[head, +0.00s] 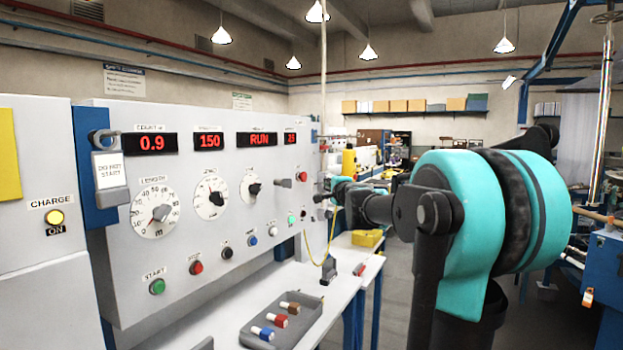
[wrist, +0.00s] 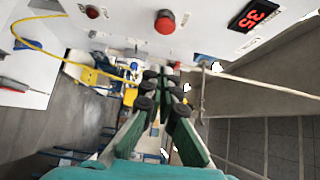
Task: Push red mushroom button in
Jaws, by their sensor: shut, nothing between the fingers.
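The red mushroom button (wrist: 165,22) stands out from the white panel near the top middle of the wrist view. In the head view it shows as a small red knob (head: 302,176) near the panel's right end, below the last red display. My gripper (wrist: 163,76) is shut and empty in the wrist view, with its dark fingertips apart from the button and below it in the picture. In the head view my gripper (head: 322,197) is small and partly hidden behind my wrist, just right of the panel's lower right part.
The control panel (head: 110,240) carries dials, displays and several smaller buttons. A white bench (head: 215,325) below holds a grey tray (head: 270,322) with coloured plugs. A yellow cable (wrist: 60,55) hangs near the panel. A thin pole (wrist: 203,95) stands right of my fingers.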

